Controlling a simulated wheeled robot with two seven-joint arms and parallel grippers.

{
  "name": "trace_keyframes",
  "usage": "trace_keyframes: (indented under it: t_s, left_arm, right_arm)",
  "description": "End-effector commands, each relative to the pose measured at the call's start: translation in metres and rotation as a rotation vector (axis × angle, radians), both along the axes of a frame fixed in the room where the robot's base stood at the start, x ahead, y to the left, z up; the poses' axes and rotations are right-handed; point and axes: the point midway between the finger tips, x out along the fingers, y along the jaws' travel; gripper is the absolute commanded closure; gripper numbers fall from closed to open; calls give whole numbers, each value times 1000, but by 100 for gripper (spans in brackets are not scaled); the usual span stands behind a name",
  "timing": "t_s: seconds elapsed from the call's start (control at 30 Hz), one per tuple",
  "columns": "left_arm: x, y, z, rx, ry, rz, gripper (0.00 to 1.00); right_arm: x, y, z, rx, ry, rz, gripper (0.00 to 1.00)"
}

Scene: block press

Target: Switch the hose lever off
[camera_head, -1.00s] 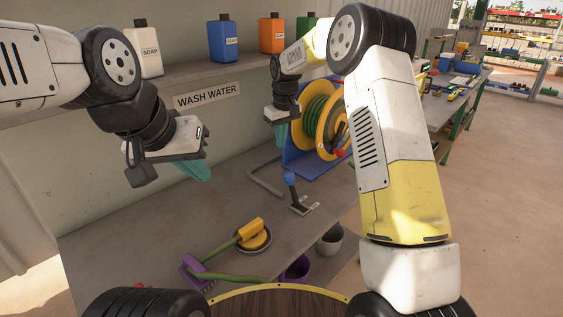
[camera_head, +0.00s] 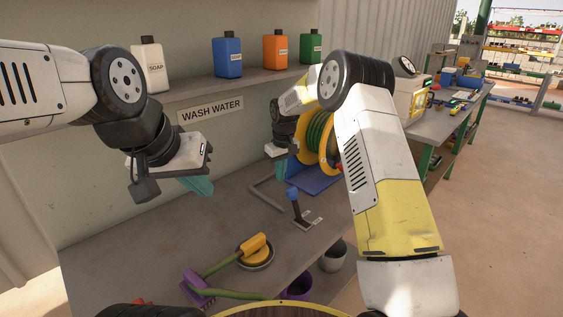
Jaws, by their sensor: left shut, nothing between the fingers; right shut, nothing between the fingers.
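The hose lever has a blue knob (camera_head: 292,194) on a dark stem. It rises from a small base plate (camera_head: 309,222) with unreadable labels and leans slightly to the left in the picture. The hose reel (camera_head: 333,158), yellow with green hose, stands behind it on a blue base, partly hidden by my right arm. My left gripper (camera_head: 199,187) has teal fingers, is shut and empty, and hangs above the bench left of the lever. Neither gripper touches the lever.
Soap bottles (camera_head: 227,57) line the shelf above.

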Motion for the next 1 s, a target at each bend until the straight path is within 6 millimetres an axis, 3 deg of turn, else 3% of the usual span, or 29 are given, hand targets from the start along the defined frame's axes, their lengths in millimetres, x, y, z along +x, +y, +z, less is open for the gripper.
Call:
trace_keyframes:
  t_s: [0.13, 0.43, 1.0]
  left_arm:
    - [0, 0, 0, 0, 0, 0, 100]
    - [0, 0, 0, 0, 0, 0, 100]
    - [0, 0, 0, 0, 0, 0, 100]
  right_arm:
    - [4, 2, -33, -1, 4, 0, 100]
    - [-24, -18, -24, 0, 0, -1, 100]
    - [-30, -22, -22, 7, -6, -1, 100]
